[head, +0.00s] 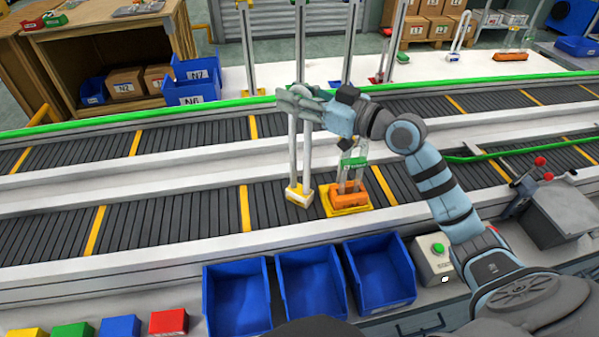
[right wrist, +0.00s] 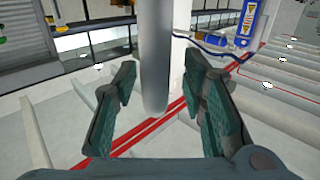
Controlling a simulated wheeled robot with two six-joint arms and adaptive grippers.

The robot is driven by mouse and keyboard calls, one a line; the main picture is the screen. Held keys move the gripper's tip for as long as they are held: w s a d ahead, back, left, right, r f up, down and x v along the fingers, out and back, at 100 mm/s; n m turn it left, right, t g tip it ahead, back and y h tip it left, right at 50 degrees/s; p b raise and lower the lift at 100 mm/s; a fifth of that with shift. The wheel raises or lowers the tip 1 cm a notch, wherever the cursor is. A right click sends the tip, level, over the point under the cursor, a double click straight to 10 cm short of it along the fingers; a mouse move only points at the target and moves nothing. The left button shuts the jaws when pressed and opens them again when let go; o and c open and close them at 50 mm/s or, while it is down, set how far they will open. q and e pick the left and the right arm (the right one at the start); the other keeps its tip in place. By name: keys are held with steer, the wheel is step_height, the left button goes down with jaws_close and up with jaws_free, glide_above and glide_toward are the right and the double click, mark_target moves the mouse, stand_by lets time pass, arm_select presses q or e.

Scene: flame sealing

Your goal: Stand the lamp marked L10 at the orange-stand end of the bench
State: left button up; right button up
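A tall frame with a yellow base (head: 299,193) and two pale upright posts stands on the near conveyor; no L10 mark can be read on it. My right gripper (head: 300,100) is at the upper part of its posts. In the right wrist view the right gripper (right wrist: 165,100) is open, with a pale post (right wrist: 154,60) between its fingers and a gap on each side. An orange stand (head: 349,199) with glassware and a green tag sits on a yellow plate just right of the frame. My left gripper is not in view.
A white bench (head: 425,68) runs behind the conveyors, with several tall frames and another orange stand (head: 511,57) towards its right. Blue bins (head: 235,295) line the front. A control box with a green button (head: 437,248) stands near my right arm.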

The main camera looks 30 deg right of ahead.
steer(key=shift+d, duration=0.1)
jaws_close()
steer(key=shift+r, duration=0.1)
